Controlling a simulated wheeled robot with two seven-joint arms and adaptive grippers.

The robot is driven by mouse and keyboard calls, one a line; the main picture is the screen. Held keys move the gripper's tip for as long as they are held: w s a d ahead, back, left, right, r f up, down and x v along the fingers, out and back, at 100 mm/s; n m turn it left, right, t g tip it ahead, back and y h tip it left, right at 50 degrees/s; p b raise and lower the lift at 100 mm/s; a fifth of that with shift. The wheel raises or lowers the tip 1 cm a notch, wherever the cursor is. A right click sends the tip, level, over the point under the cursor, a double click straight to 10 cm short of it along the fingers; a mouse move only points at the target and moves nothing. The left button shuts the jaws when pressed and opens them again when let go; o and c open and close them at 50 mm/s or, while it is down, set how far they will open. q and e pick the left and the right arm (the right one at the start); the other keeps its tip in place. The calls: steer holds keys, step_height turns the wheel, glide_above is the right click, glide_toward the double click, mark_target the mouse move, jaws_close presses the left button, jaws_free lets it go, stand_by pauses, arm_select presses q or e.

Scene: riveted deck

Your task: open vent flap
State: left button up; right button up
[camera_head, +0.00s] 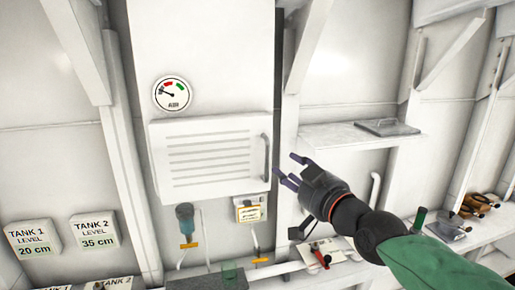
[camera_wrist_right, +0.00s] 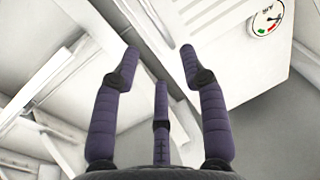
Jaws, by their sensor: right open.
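The vent flap (camera_head: 208,155) is a white louvred panel on the wall cabinet, below the round AIR gauge (camera_head: 172,94). It looks closed, with a grey vertical handle (camera_head: 265,157) at its right edge. My right gripper (camera_head: 286,169) is just right of the handle, with its fingers spread and pointing left, and appears empty. In the right wrist view its purple fingers (camera_wrist_right: 160,70) are apart with nothing between them. The gauge shows at the top right there (camera_wrist_right: 267,18). Whether any finger touches the handle cannot be told. My left gripper is not in view.
A shelf (camera_head: 345,135) with a grey flat lid (camera_head: 387,127) is right of the cabinet. Tank signs (camera_head: 97,232) stand lower left. A red-handled valve (camera_head: 320,255) is under my right arm.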

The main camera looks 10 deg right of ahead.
steer(key=p+x, duration=0.1)
steer(key=x, duration=0.9)
steer(key=shift+w+f, duration=0.1)
steer(key=shift+w, duration=0.2)
jaws_close()
